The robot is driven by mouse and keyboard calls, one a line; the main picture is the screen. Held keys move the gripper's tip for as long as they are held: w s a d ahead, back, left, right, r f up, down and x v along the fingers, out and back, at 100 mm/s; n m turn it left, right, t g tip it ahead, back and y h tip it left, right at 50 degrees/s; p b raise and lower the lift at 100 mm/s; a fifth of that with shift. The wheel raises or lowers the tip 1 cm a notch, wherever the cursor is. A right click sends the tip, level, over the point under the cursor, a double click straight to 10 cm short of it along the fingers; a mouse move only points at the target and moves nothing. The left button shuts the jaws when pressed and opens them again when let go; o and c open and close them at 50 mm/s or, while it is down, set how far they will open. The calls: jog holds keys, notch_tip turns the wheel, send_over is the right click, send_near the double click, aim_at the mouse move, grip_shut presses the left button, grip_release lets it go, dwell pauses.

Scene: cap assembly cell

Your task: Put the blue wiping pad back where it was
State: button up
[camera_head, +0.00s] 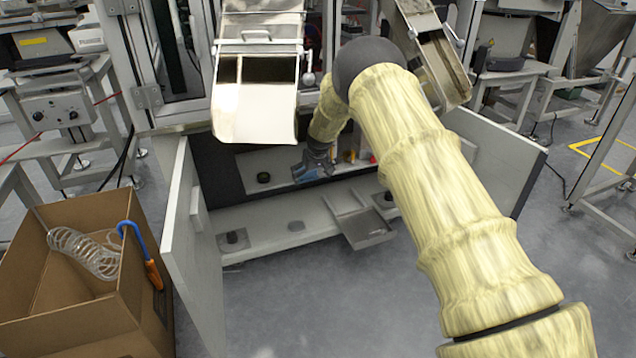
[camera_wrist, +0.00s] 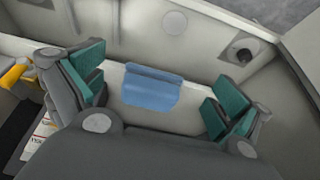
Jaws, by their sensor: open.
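The blue wiping pad (camera_wrist: 150,90) lies at the edge of a pale ledge inside the cabinet, in the middle of the wrist view. My gripper (camera_wrist: 158,98) is open, with its green-padded fingers apart to the left and right of the pad. Gaps show between the pad and both fingers, and the gripper holds nothing. In the head view, my gripper (camera_head: 314,167) is low inside the open cabinet, under the machine. It is small there, and I cannot clearly make out the pad.
Open cabinet doors stand at left (camera_head: 193,235) and right (camera_head: 500,150). A metal chute (camera_head: 255,112) hangs above. A small tray (camera_head: 366,229) projects from the lower frame. A cardboard box (camera_head: 75,320) with a clear coil and a blue-and-orange tool stands at the left.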

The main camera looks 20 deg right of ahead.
jog(key=shift+s+d+p, duration=0.1)
jog(key=shift+s+p, duration=0.5)
jog(key=shift+s, duration=2.25)
